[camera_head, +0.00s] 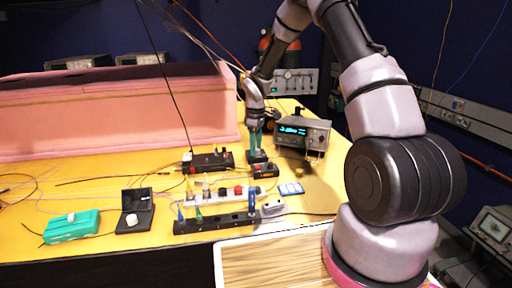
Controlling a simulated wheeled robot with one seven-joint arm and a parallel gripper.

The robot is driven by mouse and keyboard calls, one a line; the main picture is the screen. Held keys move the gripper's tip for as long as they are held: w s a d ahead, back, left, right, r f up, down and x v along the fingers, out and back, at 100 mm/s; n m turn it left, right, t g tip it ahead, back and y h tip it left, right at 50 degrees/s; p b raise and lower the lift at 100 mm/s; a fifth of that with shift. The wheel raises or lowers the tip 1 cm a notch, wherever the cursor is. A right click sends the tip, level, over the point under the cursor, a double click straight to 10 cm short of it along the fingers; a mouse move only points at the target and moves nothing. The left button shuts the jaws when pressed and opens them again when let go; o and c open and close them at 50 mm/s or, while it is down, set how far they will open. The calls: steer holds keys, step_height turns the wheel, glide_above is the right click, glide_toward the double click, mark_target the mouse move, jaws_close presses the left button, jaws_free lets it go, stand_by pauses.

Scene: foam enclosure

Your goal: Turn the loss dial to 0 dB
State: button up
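No dial can be picked out for certain as the loss dial, because markings are too small to read. Small boxes with knobs stand on the yellow table (95,180). A teal box (72,227) and an open black case (136,211) with a white round part sit at the front left. My gripper (257,154) points down with teal fingers just behind the red-topped box. Whether it touches anything, and its finger gap, cannot be told.
A bench instrument with a lit display (302,134) stands right of my gripper. Pink foam (120,115) walls the back left. Thin cables cross the table and hang above it.

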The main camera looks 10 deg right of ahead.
step_height(320, 180, up, 11)
stand_by(0.5)
